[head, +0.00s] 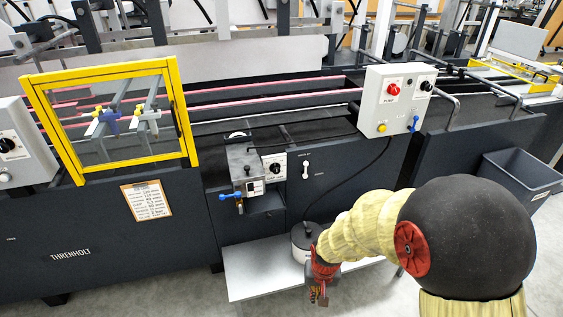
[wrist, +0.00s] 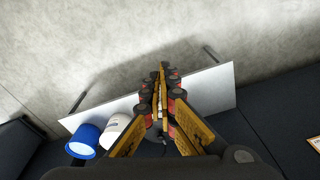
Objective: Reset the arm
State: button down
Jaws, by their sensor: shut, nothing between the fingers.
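My gripper (head: 319,291) hangs at the end of my arm, low in front of the machine, over the front of a light shelf (head: 262,281). In the wrist view my gripper (wrist: 163,72) points over the same shelf (wrist: 215,85). Its fingers are together and nothing shows between them. My arm covers part of the shelf's right side in the head view.
A white tub (wrist: 115,130) and a blue-rimmed container (wrist: 83,141) show in the wrist view. The machine's dark front panel (head: 345,193) rises behind. A grey bin (head: 520,175) stands right.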

jog(key=s+d+r+t, duration=0.1)
jog(key=s+r, duration=0.4)
jog(key=r, duration=0.5)
jog(key=s+d+r+t, duration=0.2)
jog(key=s+d+r, duration=0.2)
jog(key=r, duration=0.7)
jog(key=s+d+r+t, duration=0.1)
jog(key=s+d+r, duration=0.2)
jog(key=s+r, duration=0.3)
notch_tip(320, 180, up, 4)
jog(key=shift+s+d+r+n+t+p, duration=0.15)
jog(key=shift+d+r+n+t+p, duration=0.05)
jog(key=shift+n+t+p, duration=0.15)
